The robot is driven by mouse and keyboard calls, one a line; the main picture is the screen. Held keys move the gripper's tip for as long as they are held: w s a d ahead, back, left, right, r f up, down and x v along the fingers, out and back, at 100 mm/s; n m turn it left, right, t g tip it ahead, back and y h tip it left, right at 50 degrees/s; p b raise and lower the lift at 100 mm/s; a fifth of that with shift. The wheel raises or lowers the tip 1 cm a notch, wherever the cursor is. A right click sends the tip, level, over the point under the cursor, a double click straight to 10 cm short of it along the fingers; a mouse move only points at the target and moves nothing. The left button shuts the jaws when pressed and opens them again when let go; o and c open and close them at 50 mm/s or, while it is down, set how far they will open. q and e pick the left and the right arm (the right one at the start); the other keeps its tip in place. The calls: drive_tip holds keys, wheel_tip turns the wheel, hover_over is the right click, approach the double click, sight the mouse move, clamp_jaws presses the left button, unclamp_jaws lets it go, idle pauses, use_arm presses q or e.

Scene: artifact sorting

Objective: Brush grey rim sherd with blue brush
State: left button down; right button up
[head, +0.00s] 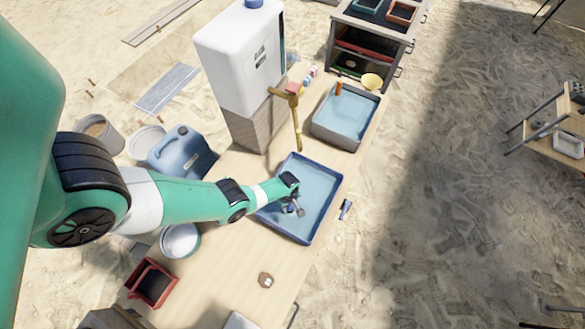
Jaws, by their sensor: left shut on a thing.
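My left gripper (294,204) reaches in from the left over a blue-rimmed tray of water (322,196). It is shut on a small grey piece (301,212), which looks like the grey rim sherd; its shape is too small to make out. I cannot tell whether the piece touches the water. A small blue item (346,208), which looks like the blue brush, lies on the table's right edge beside the tray, apart from the gripper. My right gripper is not in view.
A second water tray (318,128) stands farther back, with a brass tap (296,118) and a white tank (232,60) to its left. A red bin (151,283) stands at front left. The front table is mostly clear.

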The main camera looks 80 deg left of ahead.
use_arm(q)
drive_tip(key=shift+s+a, duration=0.2)
drive_tip(key=shift+a, duration=0.1)
drive_tip(key=shift+s+r+p, duration=0.1)
drive_tip(key=shift+r+p, duration=0.5)
wheel_tip(320, 180, up, 8)
drive_tip(key=p, duration=0.8)
drive_tip(key=shift+f, duration=0.1)
